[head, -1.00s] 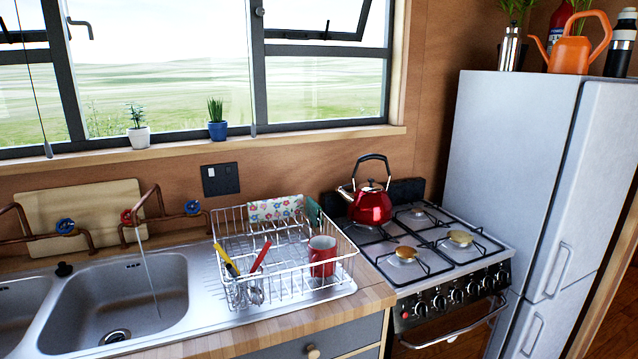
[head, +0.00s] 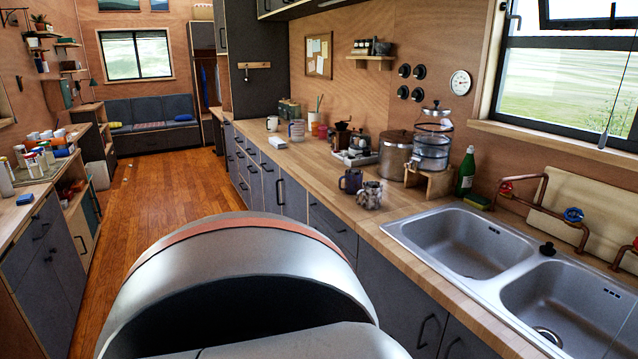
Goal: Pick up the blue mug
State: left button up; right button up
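Neither of my grippers is in view. A large silver and dark part of my own body fills the lower middle of the picture. It hides part of the floor and the cabinet fronts.
A double sink (head: 470,242) is at the right. A metal pot (head: 396,155), a glass dispenser (head: 433,140) and a green bottle (head: 466,172) stand behind the mugs. A wooden floor aisle (head: 160,195) runs between this counter and the left shelves (head: 50,200).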

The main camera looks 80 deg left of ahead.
aim_at(353, 177)
jog(key=u, duration=2.25)
